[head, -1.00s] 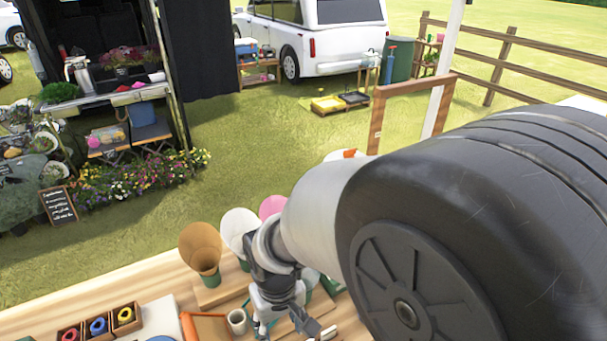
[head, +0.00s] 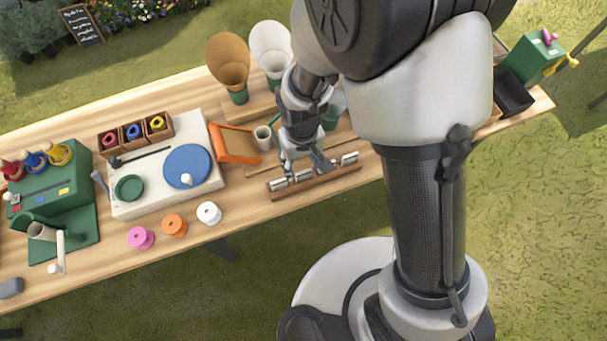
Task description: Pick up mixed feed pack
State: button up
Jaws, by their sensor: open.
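A wooden rack (head: 328,183) near the front edge of the table holds several small whitish packs (head: 349,158). Their labels are too small to read, so I cannot tell which one is the mixed feed pack. My gripper (head: 306,170) is open and points down over the back of the rack, close to the packs. Its fingers hide part of the row, and I cannot tell whether they touch a pack. I see no pack held between them.
Brown (head: 228,60) and white (head: 271,45) paper cones stand behind. Several ribbon spools, including a white one (head: 209,213), lie to the left. Dark boxes (head: 513,95) stand at the right end.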

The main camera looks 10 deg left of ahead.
aim_at(303, 172)
jog(key=f+b, duration=0.1)
jog(key=f, duration=0.1)
jog(key=f+b, duration=0.1)
jog(key=f, duration=0.2)
jog(key=shift+s+d+f, duration=0.1)
jog(key=shift+d, duration=0.1)
jog(key=shift+c, duration=0.3)
jog(key=c, duration=0.5)
